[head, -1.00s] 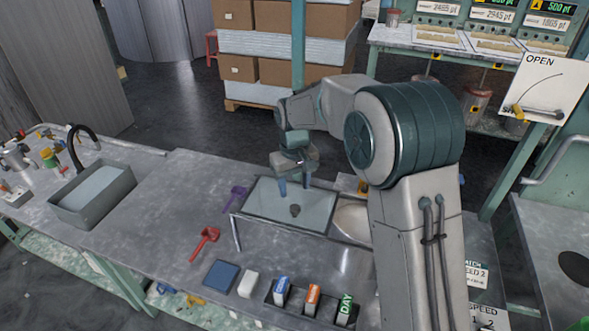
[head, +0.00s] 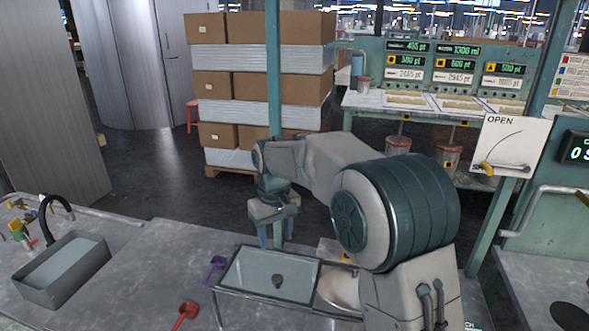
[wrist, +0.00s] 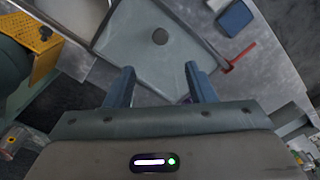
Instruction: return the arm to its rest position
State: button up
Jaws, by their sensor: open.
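My gripper (head: 276,234) hangs from my raised arm, fingers pointing down, above the far edge of a glass-topped tray (head: 245,271) on the grey bench. In the wrist view, my gripper (wrist: 162,88) shows two blue fingers set wide apart with nothing between them.
A purple scoop (head: 214,267) and a red scoop (head: 185,313) lie left of the tray. A grey sink (head: 62,270) sits at the left. A green post (head: 273,70) and stacked boxes (head: 215,85) stand behind. The bench between sink and scoops is clear.

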jog(key=s+d+r+m, duration=0.2)
jog(key=s+d+r, duration=0.25)
jog(key=d, duration=0.35)
jog(key=s+d+f+m+t, duration=0.1)
jog(key=s+d+m, duration=0.1)
jog(key=s+d, duration=0.5)
jog(key=s+d+f+m+t, duration=0.2)
jog(key=s+d, duration=0.5)
jog(key=s, duration=0.7)
jog(key=shift+d+m, duration=0.3)
jog(key=shift+d, duration=0.05)
dwell(0.3)
